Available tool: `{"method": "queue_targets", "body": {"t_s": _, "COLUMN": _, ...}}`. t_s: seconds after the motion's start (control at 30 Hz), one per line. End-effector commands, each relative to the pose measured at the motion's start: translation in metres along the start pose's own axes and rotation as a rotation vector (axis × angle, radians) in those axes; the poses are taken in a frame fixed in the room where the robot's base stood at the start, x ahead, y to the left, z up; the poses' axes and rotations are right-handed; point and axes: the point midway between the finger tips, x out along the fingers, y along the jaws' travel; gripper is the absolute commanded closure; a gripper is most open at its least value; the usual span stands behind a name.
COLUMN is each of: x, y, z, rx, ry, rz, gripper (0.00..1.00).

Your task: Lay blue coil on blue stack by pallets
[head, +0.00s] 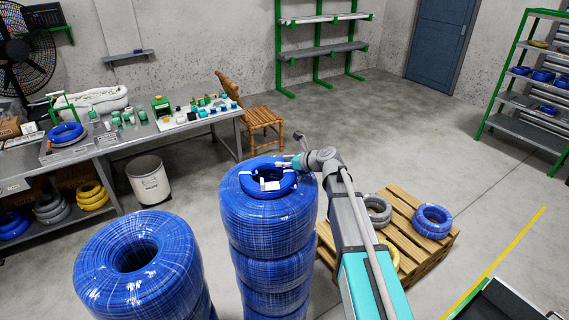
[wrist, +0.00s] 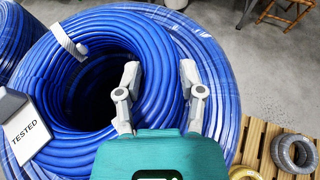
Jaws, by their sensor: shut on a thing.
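The blue coil (head: 250,187), a small ring with white ties and a white tag, lies flat on top of the tall blue stack (head: 270,222) left of the pallet. In the wrist view the coil (wrist: 105,32) rests over the wider top roll (wrist: 228,75), roughly centred, with its "TESTED" tag (wrist: 28,128) at left. My gripper (head: 296,161) comes in from the right and is shut on the coil's right side. In the wrist view its two grey fingers (wrist: 160,85) straddle the coil's band. The coil's underside is hidden.
A second blue stack (head: 165,285) stands at front left. A wooden pallet (head: 425,250) with several coils is at right. A workbench (head: 120,145), white bin (head: 149,180) and wooden chair (head: 262,115) are behind. Floor between chair and pallet is free.

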Motion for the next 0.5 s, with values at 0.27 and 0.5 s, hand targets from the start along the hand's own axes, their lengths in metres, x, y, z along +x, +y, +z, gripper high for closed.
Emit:
{"method": "queue_targets", "body": {"t_s": 0.27, "x": -0.0004, "y": 0.0, "z": -0.0003, "rx": -0.002, "ry": 0.001, "rz": 0.0, "gripper": 0.16}}
{"method": "queue_targets", "body": {"t_s": 0.5, "x": -0.0005, "y": -0.0004, "z": -0.0003, "rx": -0.001, "ry": 0.001, "rz": -0.001, "gripper": 0.16}}
